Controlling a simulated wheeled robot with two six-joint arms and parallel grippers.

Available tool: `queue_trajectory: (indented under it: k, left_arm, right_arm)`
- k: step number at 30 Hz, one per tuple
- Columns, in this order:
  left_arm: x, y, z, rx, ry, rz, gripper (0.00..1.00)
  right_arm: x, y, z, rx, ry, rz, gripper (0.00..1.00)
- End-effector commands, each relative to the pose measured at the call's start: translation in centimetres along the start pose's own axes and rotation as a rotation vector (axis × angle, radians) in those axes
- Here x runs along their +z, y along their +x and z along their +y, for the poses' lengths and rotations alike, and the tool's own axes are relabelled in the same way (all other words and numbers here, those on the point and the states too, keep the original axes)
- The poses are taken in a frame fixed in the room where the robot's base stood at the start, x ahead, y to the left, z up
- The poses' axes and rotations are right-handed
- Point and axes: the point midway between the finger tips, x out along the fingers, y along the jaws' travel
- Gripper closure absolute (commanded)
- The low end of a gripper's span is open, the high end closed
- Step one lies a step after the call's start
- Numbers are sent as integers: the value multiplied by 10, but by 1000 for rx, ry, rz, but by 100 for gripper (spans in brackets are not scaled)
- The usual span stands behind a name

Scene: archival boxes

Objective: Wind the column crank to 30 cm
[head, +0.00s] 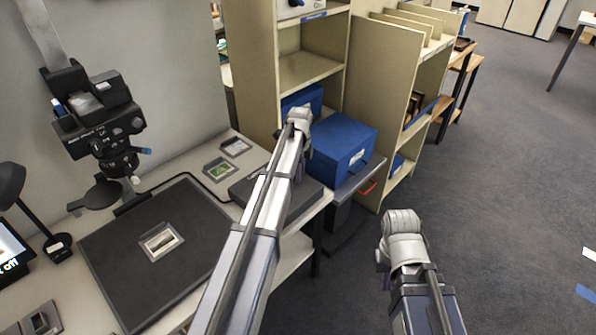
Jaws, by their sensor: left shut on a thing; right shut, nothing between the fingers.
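The copy stand's column (40,30) rises at the upper left and carries a black camera head (97,125). I cannot tell which part is the crank, and no height scale is readable. My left gripper (298,118) is at the far end of the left arm, in front of the blue boxes and well right of the column. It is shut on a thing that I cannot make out. My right gripper (403,225) is shut and empty over the floor. The fingertips of both are hidden.
A dark baseboard (100,245) with a framed slide (161,241) lies below the head. A lamp (12,185) stands at the left edge. A blue box (342,150) stands beside tan shelves (372,100).

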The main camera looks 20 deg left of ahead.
Motion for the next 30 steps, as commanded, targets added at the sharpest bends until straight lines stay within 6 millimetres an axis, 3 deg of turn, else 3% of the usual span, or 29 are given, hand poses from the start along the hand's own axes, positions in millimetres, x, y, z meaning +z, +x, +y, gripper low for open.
queue_trajectory:
  k: [22, 23, 30]
  left_arm:
    - [2, 0, 10, 8, -13, -7, 100]
    - [2, 0, 10, 8, -13, -7, 68]
    - [-1, 0, 8, 4, -9, -4, 42]
  right_arm:
    - [0, 0, 0, 0, 0, 0, 100]
    - [0, 0, 0, 0, 0, 0, 100]
    - [0, 0, 0, 0, 0, 0, 100]
